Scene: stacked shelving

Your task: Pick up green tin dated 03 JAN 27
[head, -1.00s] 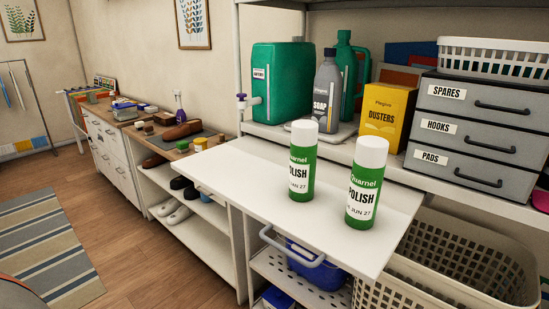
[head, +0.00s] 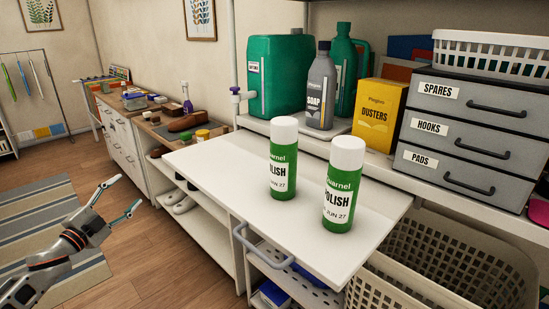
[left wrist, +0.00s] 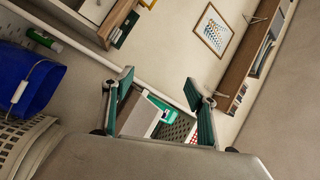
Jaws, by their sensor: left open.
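Two green tins with white caps stand upright on the white pull-out board. The left tin (head: 283,160) shows a label reading POLISH and a date ending in JAN 27; its day is too small to read surely. The right tin (head: 343,185) looks alike, with a date ending in JUN 27. My left gripper (head: 129,192) is open and empty, in the air over the floor, well left of the board and apart from both tins. Its spread fingers also show in the left wrist view (left wrist: 158,79). My right gripper is not in view.
The board (head: 225,180) has bare room left of the tins. Behind it stand a grey soap bottle (head: 322,90), a yellow dusters box (head: 380,113) and grey drawers (head: 459,135). A looped handle (head: 262,249) hangs below the board's front edge, beside a cream basket (head: 440,255).

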